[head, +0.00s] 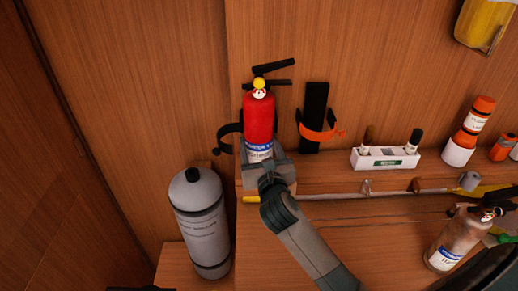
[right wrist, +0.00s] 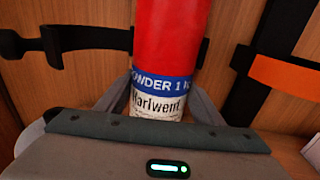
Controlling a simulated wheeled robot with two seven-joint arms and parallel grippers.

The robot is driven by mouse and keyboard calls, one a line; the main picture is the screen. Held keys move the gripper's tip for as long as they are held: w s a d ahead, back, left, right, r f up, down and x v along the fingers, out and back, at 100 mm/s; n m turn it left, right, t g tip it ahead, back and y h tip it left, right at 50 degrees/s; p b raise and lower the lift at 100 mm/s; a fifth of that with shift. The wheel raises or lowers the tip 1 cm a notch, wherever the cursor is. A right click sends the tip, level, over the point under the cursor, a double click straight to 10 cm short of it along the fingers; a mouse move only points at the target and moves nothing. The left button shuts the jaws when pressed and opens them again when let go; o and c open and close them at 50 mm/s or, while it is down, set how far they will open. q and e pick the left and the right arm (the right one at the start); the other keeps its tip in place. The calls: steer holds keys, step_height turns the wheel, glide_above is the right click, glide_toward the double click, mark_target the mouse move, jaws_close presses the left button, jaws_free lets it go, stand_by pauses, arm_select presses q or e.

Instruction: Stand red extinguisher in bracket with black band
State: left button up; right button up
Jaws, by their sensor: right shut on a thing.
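The red extinguisher (head: 259,117), with a black handle, yellow gauge and blue-and-white label, stands upright in front of the back wall. My right gripper (head: 262,152) is shut on its lower body, around the label. The black band (head: 226,138) of the bracket curves out at the left, behind and beside the extinguisher; most of that bracket is hidden. In the right wrist view the red extinguisher (right wrist: 170,45) stands in front of the black band (right wrist: 55,42); I cannot tell whether they touch. The extinguisher's base is hidden by my gripper. My left gripper is not in view.
An empty bracket with an orange band (head: 318,133) is close on the right. A grey cylinder (head: 202,222) stands at the lower left. A white holder (head: 385,159) with small bottles and an orange flare (head: 476,118) are farther right, with a clear bottle (head: 455,242) below.

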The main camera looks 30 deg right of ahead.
steer(key=shift+w+d+r, duration=0.25)
steer(key=shift+w+d, duration=0.05)
steer(key=shift+w, duration=0.25)
steer(key=shift+f, duration=0.35)
steer(key=o, duration=1.5)
steer(key=shift+s, duration=0.1)
steer(key=shift+c, duration=0.2)
steer(key=shift+s+a, duration=0.1)
